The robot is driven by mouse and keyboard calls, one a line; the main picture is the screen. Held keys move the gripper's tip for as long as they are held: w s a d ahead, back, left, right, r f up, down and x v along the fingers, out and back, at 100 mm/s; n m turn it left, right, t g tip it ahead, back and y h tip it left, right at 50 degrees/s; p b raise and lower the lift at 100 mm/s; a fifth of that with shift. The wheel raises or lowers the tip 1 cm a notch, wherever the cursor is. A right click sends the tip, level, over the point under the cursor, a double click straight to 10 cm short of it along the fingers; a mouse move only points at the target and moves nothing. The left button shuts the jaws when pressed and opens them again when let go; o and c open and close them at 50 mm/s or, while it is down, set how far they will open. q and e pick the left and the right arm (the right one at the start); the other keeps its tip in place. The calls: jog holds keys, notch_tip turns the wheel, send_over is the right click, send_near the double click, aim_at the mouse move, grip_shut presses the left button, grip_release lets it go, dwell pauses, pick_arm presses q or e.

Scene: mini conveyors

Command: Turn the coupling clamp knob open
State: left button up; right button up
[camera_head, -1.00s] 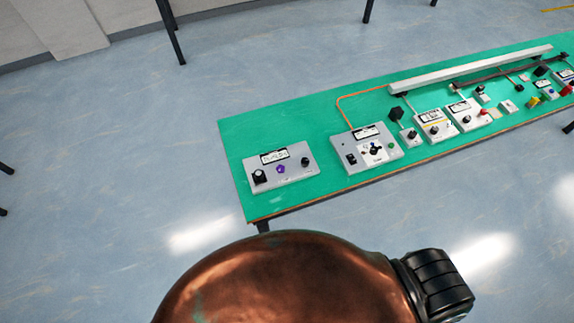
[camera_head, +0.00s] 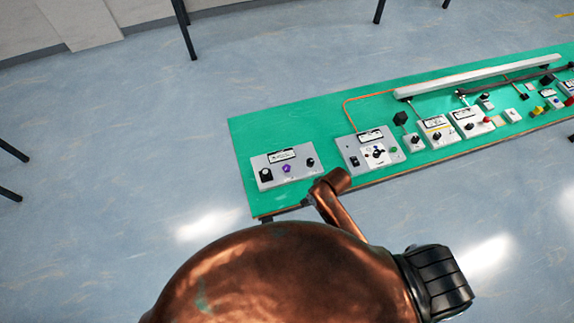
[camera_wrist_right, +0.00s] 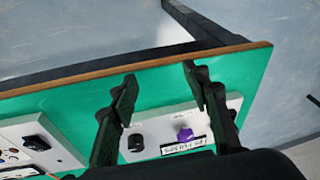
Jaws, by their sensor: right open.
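A grey control box (camera_head: 285,180) sits at the left end of the green table. It has a purple knob (camera_head: 286,168) in the middle, a small black knob (camera_head: 310,162) on the right and a larger black knob (camera_head: 265,174) on the left. Its label is too blurred to read, so I cannot tell which knob is the coupling clamp knob. In the right wrist view, my right gripper (camera_wrist_right: 160,74) is open and empty, its fingers spread over the box. The purple knob (camera_wrist_right: 185,134) and small black knob (camera_wrist_right: 136,142) show between the fingers. My left gripper is out of view.
A second grey box (camera_head: 350,145) with a black rotary switch stands to the right. Several smaller boxes and a long white bar (camera_head: 480,74) lie farther along the green table (camera_head: 330,118). The table's wooden front edge (camera_wrist_right: 110,70) shows near my fingers.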

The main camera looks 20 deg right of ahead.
jog(key=w+a+r+g, duration=0.15)
jog(key=w+a, duration=0.35)
jog(key=w, duration=0.5)
notch_tip(320, 180, up, 3)
jog(key=h, duration=0.2)
send_over(287, 167)
jog(key=s, duration=0.1)
jog(key=shift+a+r+g, duration=0.15)
jog(key=shift+a+g, duration=0.05)
jog(key=shift+g, duration=0.25)
jog(key=shift+w+d+r, duration=0.1)
jog(key=shift+w+r, duration=0.1)
jog(key=shift+w, duration=0.1)
jog(key=shift+w+f, duration=0.1)
notch_tip(287, 167, down, 7)
jog(key=shift+f, duration=0.15)
jog(key=shift+c, duration=0.2)
jog(key=c, duration=1.1)
